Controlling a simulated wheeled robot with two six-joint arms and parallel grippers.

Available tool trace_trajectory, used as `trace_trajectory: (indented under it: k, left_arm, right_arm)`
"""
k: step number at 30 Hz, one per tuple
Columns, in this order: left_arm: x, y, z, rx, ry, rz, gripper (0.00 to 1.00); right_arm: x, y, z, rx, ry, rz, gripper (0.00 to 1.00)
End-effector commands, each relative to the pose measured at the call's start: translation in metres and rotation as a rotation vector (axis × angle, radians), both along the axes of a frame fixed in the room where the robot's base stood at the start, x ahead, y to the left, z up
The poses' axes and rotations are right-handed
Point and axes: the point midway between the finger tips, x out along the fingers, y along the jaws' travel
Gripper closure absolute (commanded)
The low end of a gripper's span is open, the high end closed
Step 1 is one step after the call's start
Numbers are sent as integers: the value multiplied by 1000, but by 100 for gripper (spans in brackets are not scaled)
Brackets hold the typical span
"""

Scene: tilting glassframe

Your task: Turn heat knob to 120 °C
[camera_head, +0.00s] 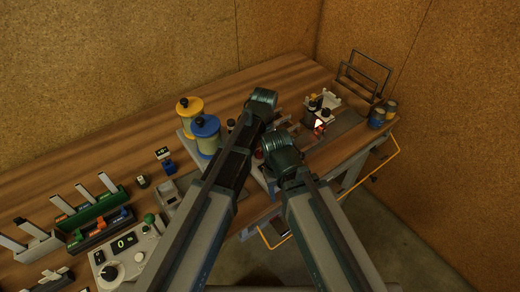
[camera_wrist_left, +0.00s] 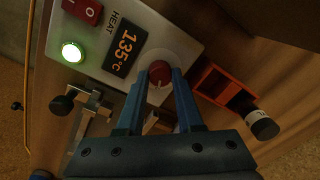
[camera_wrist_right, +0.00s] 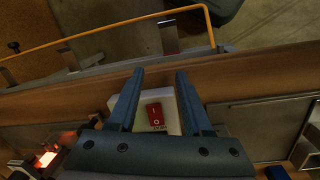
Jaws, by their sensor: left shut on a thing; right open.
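The heat knob (camera_wrist_left: 160,69) is round and red with a pale pointer line. It sits on a white control box (camera_wrist_left: 190,38) beside a dark display (camera_wrist_left: 126,45) reading 135 °C in orange. My left gripper (camera_wrist_left: 159,80) is shut on the knob, one finger on each side. A green lamp (camera_wrist_left: 72,51) is lit on the box, near a red rocker switch (camera_wrist_left: 84,10). My right gripper (camera_wrist_right: 159,75) is open, its fingers on either side of a red I/O switch (camera_wrist_right: 155,114).
An orange-red holder with a dark-capped bottle (camera_wrist_left: 262,125) stands close to the knob. Yellow-topped and blue-topped spools (camera_head: 205,127), a panel reading 0 (camera_head: 124,241) and slotted trays (camera_head: 97,208) stand to the left. A yellow rail (camera_head: 384,160) runs along the bench's front.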

Motion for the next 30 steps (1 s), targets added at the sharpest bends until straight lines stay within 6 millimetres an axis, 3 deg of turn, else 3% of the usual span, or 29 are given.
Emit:
trace_trajectory:
  k: [9,26,27,28,30]
  left_arm:
    - [0,0,0,0,0,112,100]
    - [0,0,0,0,0,135,100]
    - [0,0,0,0,0,135,59]
    - [0,0,0,0,0,135,54]
    - [0,0,0,0,0,134,52]
  right_arm:
    - [0,0,0,0,0,0,50]
    - [0,0,0,0,0,0,50]
    - [0,0,0,0,0,0,50]
    - [0,0,0,0,0,0,50]
    - [0,0,0,0,0,0,50]
